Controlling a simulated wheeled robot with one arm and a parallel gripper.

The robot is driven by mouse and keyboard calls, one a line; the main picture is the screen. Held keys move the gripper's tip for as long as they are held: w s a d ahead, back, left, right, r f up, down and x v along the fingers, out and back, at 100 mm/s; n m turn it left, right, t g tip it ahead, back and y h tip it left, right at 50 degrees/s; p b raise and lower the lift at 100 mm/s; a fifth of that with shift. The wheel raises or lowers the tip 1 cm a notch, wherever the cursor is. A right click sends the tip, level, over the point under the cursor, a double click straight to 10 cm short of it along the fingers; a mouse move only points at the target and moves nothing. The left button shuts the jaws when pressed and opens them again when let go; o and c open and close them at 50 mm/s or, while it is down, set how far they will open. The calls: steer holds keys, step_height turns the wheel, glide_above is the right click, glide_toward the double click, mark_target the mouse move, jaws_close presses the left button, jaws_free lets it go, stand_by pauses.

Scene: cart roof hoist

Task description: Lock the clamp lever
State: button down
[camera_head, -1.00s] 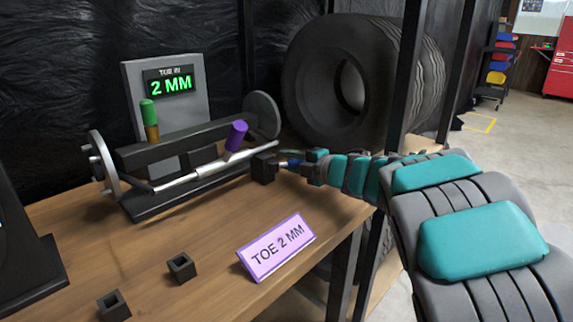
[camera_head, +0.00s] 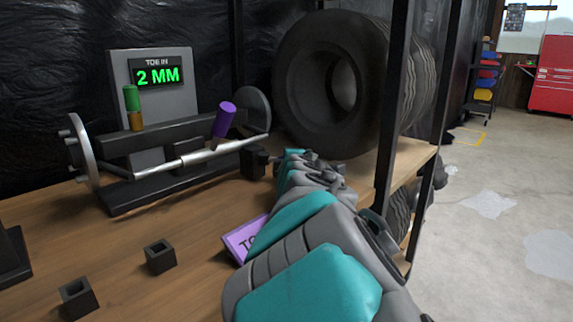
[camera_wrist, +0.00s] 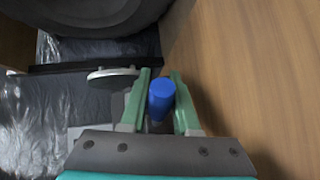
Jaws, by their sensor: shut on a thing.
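In the wrist view my gripper (camera_wrist: 161,80) has its two green fingers on either side of a blue cylinder (camera_wrist: 161,100) and is shut on it. I cannot tell whether the blue cylinder is the clamp lever. In the head view my arm hides the blue cylinder and the fingertips, beside a black block (camera_head: 254,162) at the rig's right end. The toe rig (camera_head: 130,192) carries a silver rod (camera_head: 205,155), a purple cylinder (camera_head: 224,119) tilted up from the rod, and an upright green-topped brass peg (camera_head: 132,108). Its display (camera_head: 158,75) reads TOE IN 2 MM.
Two black square sockets (camera_head: 160,257) and (camera_head: 77,297) stand at the bench front. A purple sign (camera_head: 238,240) is partly behind my arm. A large tyre (camera_head: 308,80) stands at the back, and a dark rack post (camera_head: 393,110) rises right of my arm.

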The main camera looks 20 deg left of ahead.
steer(key=shift+s+m+h, duration=0.1)
steer(key=shift+m+h, duration=0.2)
steer(key=shift+h, duration=0.1)
steer(key=c, duration=0.7)
jaws_free()
steer(key=shift+o, duration=0.2)
steer(key=shift+y, duration=0.3)
